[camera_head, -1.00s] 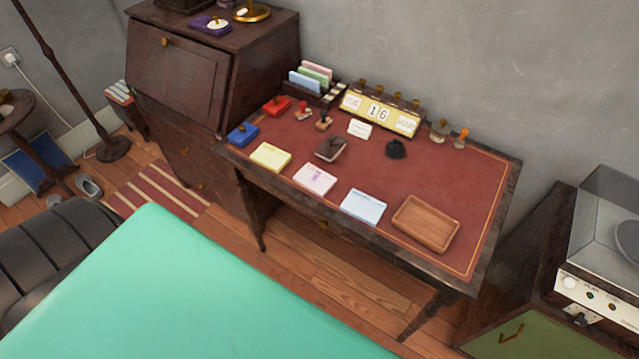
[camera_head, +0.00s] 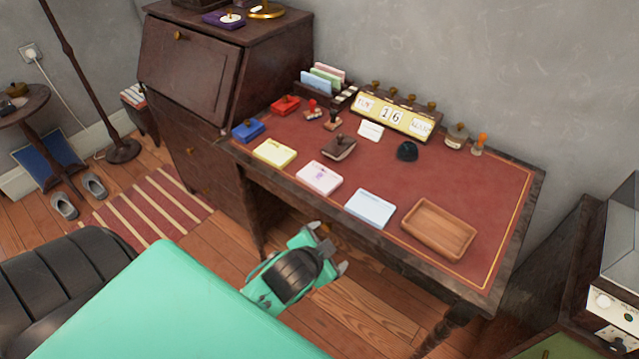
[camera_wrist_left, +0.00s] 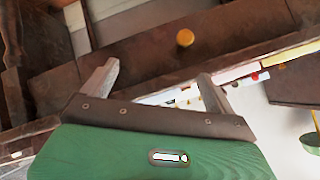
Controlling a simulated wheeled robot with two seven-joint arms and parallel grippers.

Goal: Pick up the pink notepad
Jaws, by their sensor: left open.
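The pink notepad (camera_head: 319,178) lies flat on the red desk top (camera_head: 275,193), close to its front edge. It sits between a yellow notepad (camera_head: 275,153) and a light blue notepad (camera_head: 370,208). My left gripper (camera_head: 334,248) is open and empty in front of the desk, below and apart from the pink notepad. In the left wrist view, its two fingers (camera_wrist_left: 157,76) are spread with nothing held between them. I cannot make out the pink notepad for certain there. My right gripper is not in view.
A wooden tray (camera_head: 438,229) lies right of the blue notepad. A brown stamp block (camera_head: 339,147) sits behind the pink notepad. A perpetual calendar (camera_head: 393,117) and a card holder (camera_head: 325,88) stand at the back. A round knob (camera_wrist_left: 185,38) shows in the left wrist view.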

